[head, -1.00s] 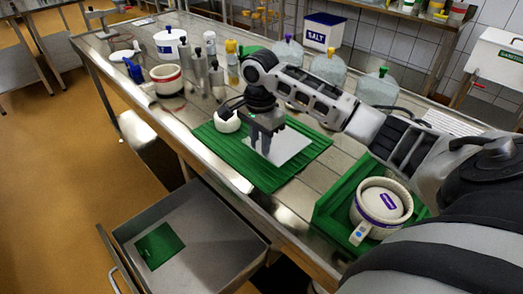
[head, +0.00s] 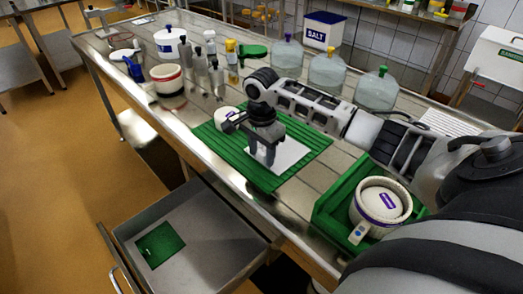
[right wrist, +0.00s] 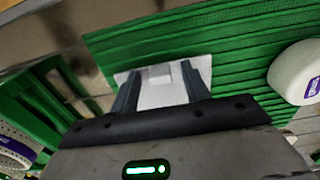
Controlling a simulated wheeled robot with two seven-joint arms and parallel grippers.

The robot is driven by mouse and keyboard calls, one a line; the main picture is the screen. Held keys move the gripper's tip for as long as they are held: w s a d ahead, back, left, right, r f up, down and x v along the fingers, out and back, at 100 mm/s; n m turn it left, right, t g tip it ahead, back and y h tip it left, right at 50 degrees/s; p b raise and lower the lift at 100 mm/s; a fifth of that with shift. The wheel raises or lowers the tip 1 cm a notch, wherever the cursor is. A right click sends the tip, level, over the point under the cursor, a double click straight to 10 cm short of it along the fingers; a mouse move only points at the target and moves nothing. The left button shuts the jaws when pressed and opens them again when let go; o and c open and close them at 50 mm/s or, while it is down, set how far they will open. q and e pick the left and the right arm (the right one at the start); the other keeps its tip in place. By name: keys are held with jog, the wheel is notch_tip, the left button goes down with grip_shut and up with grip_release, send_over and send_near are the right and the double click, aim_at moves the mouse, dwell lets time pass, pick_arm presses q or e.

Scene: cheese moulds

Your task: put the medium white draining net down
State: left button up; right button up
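The white draining net (head: 292,154) is a flat pale square lying on the green ribbed mat (head: 312,142). In the right wrist view the net (right wrist: 163,97) shows between and beyond my fingers, with a small raised tab near its middle. My right gripper (head: 263,156) is low over the net's left part, fingers pointing down. In the right wrist view its fingers (right wrist: 160,88) stand well apart, one on each side of the tab, with a visible gap. My left gripper is not in view.
A white round mould (head: 226,117) stands on the mat behind my gripper. A green tray (head: 330,208) holds a lidded white mould (head: 382,203) at right. An open steel drawer (head: 215,235) with a green sheet is in front. Bottles and jugs stand at the back.

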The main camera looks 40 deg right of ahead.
jog(key=shift+r, duration=0.1)
notch_tip(320, 180, up, 12)
dwell(0.5)
